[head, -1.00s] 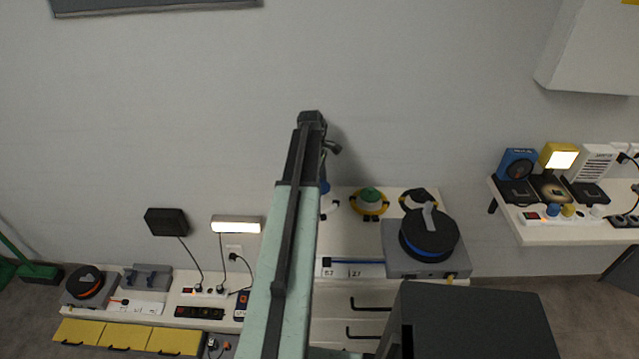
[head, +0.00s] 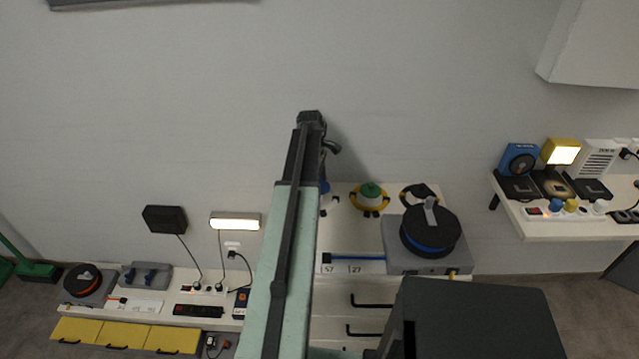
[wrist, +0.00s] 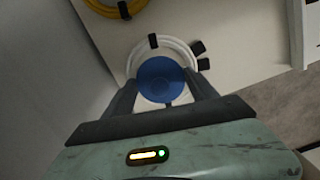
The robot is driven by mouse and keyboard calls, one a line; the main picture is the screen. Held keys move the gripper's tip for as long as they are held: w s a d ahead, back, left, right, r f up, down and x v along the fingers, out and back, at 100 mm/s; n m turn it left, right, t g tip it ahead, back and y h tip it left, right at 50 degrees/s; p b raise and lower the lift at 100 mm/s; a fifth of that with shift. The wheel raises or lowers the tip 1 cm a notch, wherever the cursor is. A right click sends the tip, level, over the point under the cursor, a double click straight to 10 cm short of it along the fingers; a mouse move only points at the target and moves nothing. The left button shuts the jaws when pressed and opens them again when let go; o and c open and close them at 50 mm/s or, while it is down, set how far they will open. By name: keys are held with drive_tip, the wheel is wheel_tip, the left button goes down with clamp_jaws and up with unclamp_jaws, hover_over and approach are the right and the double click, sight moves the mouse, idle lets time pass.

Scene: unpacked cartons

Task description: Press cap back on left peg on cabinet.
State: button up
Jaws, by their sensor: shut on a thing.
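In the wrist view my gripper (wrist: 164,84) is shut on a round blue cap (wrist: 158,76), one dark finger on each side. The cap is over the middle of a white coil (wrist: 172,46) with black clips. The peg is hidden beneath the cap, so I cannot tell whether the cap is seated. In the head view my arm hides most of this; an edge of the blue cap (head: 324,187) and part of the white coil (head: 330,204) show at the left of the white cabinet's top (head: 345,232).
Beside it on the cabinet are a yellow coil with a green cap (head: 370,191) and a black coil (head: 418,194). A grey unit with a black reel (head: 430,230) stands front right. The wall is close behind. A low bench (head: 150,307) is left, a shelf (head: 540,230) right.

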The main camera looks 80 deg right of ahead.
drive_tip(key=shift+f+b, duration=0.6)
drive_tip(key=shift+f, duration=0.05)
drive_tip(key=o, duration=1.7)
drive_tip(key=shift+o, duration=0.2)
drive_tip(key=shift+r, duration=0.15)
wheel_tip(320, 180, up, 7)
drive_tip(key=p, duration=0.7)
clamp_jaws()
